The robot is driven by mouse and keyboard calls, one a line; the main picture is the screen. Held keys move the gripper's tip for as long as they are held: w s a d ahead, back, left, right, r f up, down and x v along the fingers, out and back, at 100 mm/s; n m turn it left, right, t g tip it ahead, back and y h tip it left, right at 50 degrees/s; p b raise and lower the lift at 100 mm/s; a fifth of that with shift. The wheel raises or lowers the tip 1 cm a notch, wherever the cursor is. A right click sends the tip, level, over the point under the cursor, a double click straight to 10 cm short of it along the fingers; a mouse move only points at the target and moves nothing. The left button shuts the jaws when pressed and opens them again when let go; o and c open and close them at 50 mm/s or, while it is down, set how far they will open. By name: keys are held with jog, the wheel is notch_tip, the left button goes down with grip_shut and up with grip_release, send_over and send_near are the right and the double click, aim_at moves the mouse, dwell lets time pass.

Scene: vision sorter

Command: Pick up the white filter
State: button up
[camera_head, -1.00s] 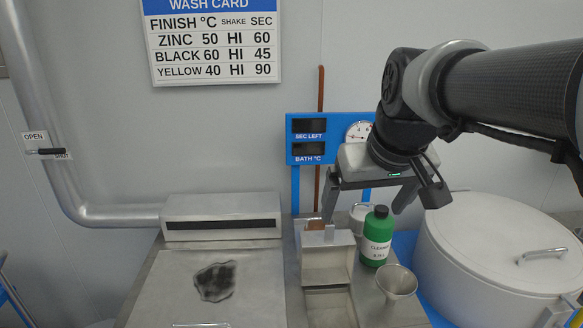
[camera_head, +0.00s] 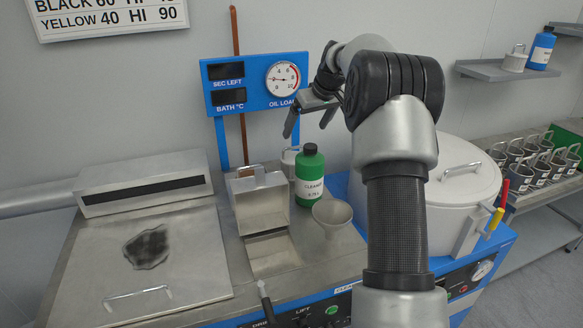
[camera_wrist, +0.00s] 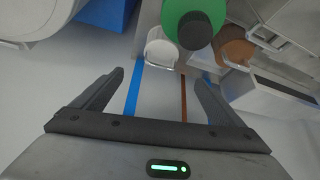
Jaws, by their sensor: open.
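A white, round vessel, which may be the white filter, stands behind the green bottle (camera_head: 309,172). In the head view only part of this white vessel (camera_head: 289,157) shows beside the bottle. In the wrist view the white vessel (camera_wrist: 160,52) shows a thin handle or rim and lies beyond my fingertips. My gripper (camera_head: 308,124) is open and empty, raised above and behind the bottle. Its two fingers (camera_wrist: 160,78) stand apart with nothing between them. Another small whitish vessel (camera_head: 515,60) sits on the wall shelf; I cannot tell which one is the filter.
A metal box with an open bin (camera_head: 272,252) and a grey cup (camera_head: 332,216) stand close to the bottle. A blue gauge panel (camera_head: 255,85) is behind. A large white lidded drum (camera_head: 468,180) is at right. Several metal cups (camera_head: 540,165) stand on a side bench.

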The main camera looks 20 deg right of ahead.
send_near(293, 157)
jog(key=x, duration=0.4)
jog(key=shift+w+f, duration=0.15)
jog(key=shift+w, duration=0.3)
jog(key=shift+s+f+p+x, duration=0.1)
jog(key=shift+s+p+x, duration=0.05)
jog(key=shift+x, duration=0.75)
jog(key=shift+s+f+p+x, duration=0.1)
jog(key=shift+p+x, duration=0.05)
jog(key=shift+x, duration=0.75)
jog(key=shift+s+p+x, duration=0.15)
jog(key=shift+x, duration=0.75)
jog(key=shift+c, duration=0.4)
jog(key=c, duration=1.1)
jog(key=shift+c, duration=0.3)
jog(key=shift+r, duration=0.15)
